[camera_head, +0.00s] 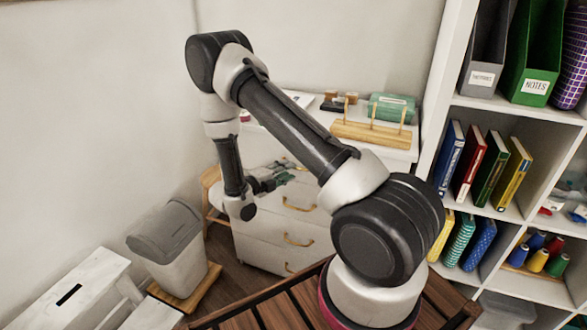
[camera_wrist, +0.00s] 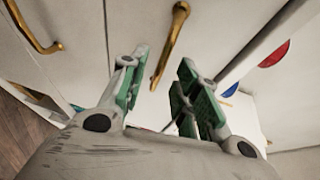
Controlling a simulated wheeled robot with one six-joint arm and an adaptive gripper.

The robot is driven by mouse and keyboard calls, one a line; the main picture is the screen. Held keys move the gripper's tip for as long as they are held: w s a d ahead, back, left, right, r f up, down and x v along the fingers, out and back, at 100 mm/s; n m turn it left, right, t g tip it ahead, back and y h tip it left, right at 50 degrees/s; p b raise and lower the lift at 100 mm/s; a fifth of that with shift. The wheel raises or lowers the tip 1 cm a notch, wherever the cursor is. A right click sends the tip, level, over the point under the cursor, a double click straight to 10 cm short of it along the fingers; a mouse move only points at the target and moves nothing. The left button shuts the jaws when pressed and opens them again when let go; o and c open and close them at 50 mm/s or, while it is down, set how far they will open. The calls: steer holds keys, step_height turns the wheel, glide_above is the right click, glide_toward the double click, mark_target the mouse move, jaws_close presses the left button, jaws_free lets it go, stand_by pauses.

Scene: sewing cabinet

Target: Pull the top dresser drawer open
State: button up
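The white dresser (camera_head: 258,222) stands against the wall with several drawers, each with a brass handle. The top drawer's front (camera_head: 262,150) is partly hidden behind my arm and gripper. In the wrist view, the nearest brass handle (camera_wrist: 170,45) lies between the lines of my two fingers, near their tips. My gripper (camera_wrist: 164,66) is open, with green pads and a clear gap on both sides of that handle. In the head view my gripper (camera_head: 284,179) is small and sits close to the dresser's upper front. I cannot tell whether it touches the front.
A wooden spool rack (camera_head: 372,135) and a green box (camera_head: 392,108) stand on the dresser top. A white bookshelf (camera_head: 443,100) is close on the right. A grey-lidded bin (camera_head: 178,250) and a white bench (camera_head: 62,285) stand on the left.

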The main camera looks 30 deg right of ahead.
steer(key=shift+x, duration=2)
jaws_close()
